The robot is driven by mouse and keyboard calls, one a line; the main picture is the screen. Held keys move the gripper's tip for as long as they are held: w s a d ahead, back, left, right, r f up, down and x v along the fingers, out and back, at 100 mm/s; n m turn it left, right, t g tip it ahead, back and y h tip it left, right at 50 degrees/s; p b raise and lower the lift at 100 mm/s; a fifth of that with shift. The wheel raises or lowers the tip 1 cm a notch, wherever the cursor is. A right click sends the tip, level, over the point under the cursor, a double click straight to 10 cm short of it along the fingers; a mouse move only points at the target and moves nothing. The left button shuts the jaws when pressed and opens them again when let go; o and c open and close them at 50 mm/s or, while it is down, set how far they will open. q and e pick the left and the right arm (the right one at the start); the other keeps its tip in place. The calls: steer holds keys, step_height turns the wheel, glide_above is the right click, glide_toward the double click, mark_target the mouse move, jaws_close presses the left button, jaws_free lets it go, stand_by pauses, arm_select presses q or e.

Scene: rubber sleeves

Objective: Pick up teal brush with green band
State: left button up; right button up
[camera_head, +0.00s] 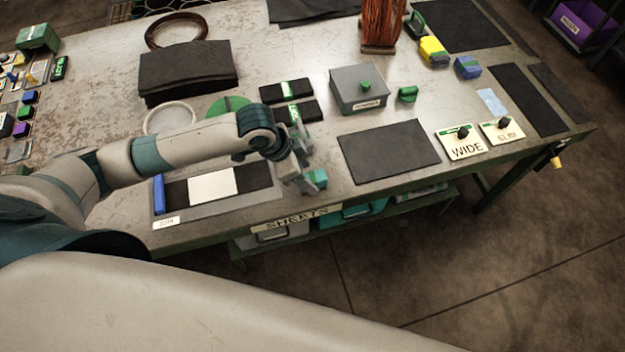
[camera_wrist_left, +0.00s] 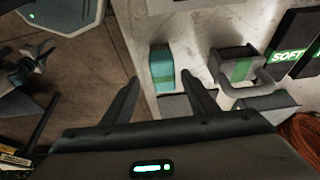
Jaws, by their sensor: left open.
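The teal brush (camera_head: 317,178) with a green band lies near the front edge of the table, right beside my left gripper (camera_head: 300,181), which partly covers it in the head view. In the left wrist view the brush (camera_wrist_left: 162,70) is a teal block lying on the pale tabletop. My left gripper (camera_wrist_left: 160,84) is open, with its two dark fingers apart. The brush shows between and just beyond the fingertips; I see no grip on it. My right gripper is not in view.
A grey piece with a green band (camera_wrist_left: 236,66) and a handle lies close by the brush. A dark mat (camera_head: 389,150) is to the right, with a grey lidded box (camera_head: 358,88) behind. A tray with a white block (camera_head: 212,185) is left. The table's front edge (camera_head: 220,232) is close.

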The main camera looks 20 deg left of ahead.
mark_target(311, 177)
arm_select(q)
steer(key=shift+f, duration=0.1)
steer(key=shift+w+d+f+p, duration=0.15)
steer(key=shift+w+f+p, duration=0.1)
steer(key=shift+f+p, duration=0.3)
steer(key=p+x, duration=0.1)
steer(key=x, duration=0.1)
steer(key=shift+w+d+f, duration=0.1)
steer(key=shift+w+f, duration=0.1)
steer(key=shift+f, duration=0.2)
steer(key=shift+w+d+f, duration=0.1)
steer(key=shift+f, duration=0.35)
steer(key=c, duration=1.2)
